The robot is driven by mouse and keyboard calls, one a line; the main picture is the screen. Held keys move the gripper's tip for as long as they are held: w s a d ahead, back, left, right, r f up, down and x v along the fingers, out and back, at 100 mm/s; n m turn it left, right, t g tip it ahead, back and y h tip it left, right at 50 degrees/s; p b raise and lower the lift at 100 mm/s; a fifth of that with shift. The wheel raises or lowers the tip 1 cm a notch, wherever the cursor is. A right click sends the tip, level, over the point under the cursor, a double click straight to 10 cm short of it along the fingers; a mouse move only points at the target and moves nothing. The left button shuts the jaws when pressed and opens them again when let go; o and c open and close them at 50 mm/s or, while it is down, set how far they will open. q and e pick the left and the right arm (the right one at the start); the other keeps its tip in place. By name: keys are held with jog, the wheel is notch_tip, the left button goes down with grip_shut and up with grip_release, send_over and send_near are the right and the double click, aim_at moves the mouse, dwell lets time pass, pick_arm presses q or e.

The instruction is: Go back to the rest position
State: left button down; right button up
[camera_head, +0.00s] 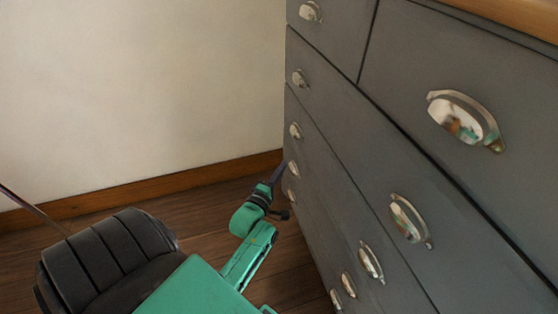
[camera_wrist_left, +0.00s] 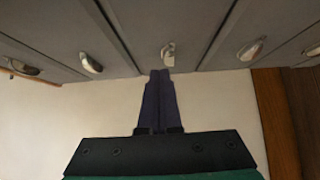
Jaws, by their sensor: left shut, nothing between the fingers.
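My left gripper (camera_head: 278,174) is at the end of my green arm, low beside the front of a grey chest of drawers (camera_head: 420,55). In the left wrist view its two dark fingers (camera_wrist_left: 160,76) are together with nothing between them. The fingertips point at a metal cup handle (camera_wrist_left: 168,54) on a drawer front. The drawers in view look closed. My right gripper is in neither view.
Several more cup handles stick out from the drawer fronts, such as a large one (camera_head: 466,118) at upper right. A pale wall (camera_head: 140,90) with a wooden baseboard (camera_head: 170,185) stands behind. Bare wooden floor (camera_head: 205,215) lies between my base and the wall.

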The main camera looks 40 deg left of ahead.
pick_arm(q)
jog(key=s+d+f+m+g+h+p, duration=0.1)
jog(key=s+d+f+m+g+p, duration=0.1)
jog(key=s+f+m+g, duration=0.3)
jog(key=s+d+f+m+h+p, duration=0.1)
jog(key=s+d+f+m, duration=0.15)
jog(key=f, duration=0.55)
jog(key=s+d+f+m+g+h+p, duration=0.1)
jog(key=s+d+f+m+g+p, duration=0.15)
jog(key=f, duration=0.35)
jog(key=s+f+m+g+p, duration=0.1)
jog(key=s+f+m+g, duration=0.2)
jog(key=s, duration=0.6)
jog(key=s+f+m+g+p, duration=0.1)
jog(key=s+f+m+g, duration=0.2)
jog(key=s, duration=0.6)
jog(key=s+f+m+g+p, duration=0.1)
jog(key=s+f+m+g, duration=0.2)
jog(key=s, duration=0.6)
notch_tip(320, 180, down, 2)
jog(key=m, duration=0.3)
jog(key=shift+s+a+f+m, duration=0.15)
jog(key=shift+a+m, duration=0.15)
